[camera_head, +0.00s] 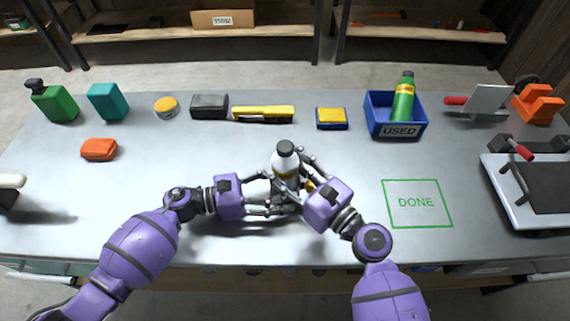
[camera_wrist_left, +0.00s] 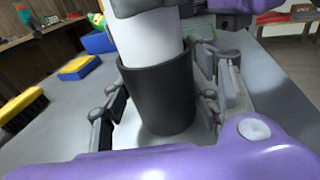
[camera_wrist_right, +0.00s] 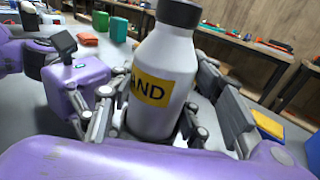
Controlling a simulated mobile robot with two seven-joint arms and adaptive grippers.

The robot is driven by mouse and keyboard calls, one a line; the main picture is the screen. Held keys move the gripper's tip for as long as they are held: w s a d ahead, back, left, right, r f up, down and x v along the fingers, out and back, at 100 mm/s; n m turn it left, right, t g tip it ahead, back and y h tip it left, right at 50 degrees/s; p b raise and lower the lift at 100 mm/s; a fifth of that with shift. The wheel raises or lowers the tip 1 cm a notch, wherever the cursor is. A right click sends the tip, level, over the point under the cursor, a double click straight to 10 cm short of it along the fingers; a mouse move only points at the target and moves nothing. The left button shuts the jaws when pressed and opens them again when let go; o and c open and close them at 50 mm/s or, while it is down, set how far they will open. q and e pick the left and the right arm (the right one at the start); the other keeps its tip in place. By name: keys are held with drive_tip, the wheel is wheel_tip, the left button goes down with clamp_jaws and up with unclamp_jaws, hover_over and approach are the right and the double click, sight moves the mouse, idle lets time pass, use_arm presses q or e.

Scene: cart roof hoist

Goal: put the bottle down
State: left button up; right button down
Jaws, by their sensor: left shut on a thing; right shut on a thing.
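A white bottle (camera_head: 285,165) with a dark cap and a yellow label stands roughly upright at the table's centre. It also shows in the right wrist view (camera_wrist_right: 165,70), the label partly reading "AND". Its lower end sits inside a dark cup-like sleeve (camera_wrist_left: 160,100) in the left wrist view; how deep is hidden. My left gripper (camera_head: 270,198) is shut around this dark sleeve. My right gripper (camera_head: 297,172) is shut around the bottle's body above it. Whether the sleeve touches the table cannot be told.
A green DONE outline (camera_head: 416,203) lies empty on the grey table (camera_head: 100,190), right of my grippers. A blue USED bin (camera_head: 396,117) holds a green bottle (camera_head: 403,98). A yellow brush (camera_head: 263,114) and a sponge (camera_head: 331,118) lie behind. A white tray (camera_head: 510,200) is at right.

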drive_tip(key=shift+f, duration=0.25)
drive_tip(key=c, duration=0.9)
unclamp_jaws()
drive_tip(key=shift+r, duration=0.2)
drive_tip(key=v, duration=1.2)
drive_tip(key=shift+r, duration=0.35)
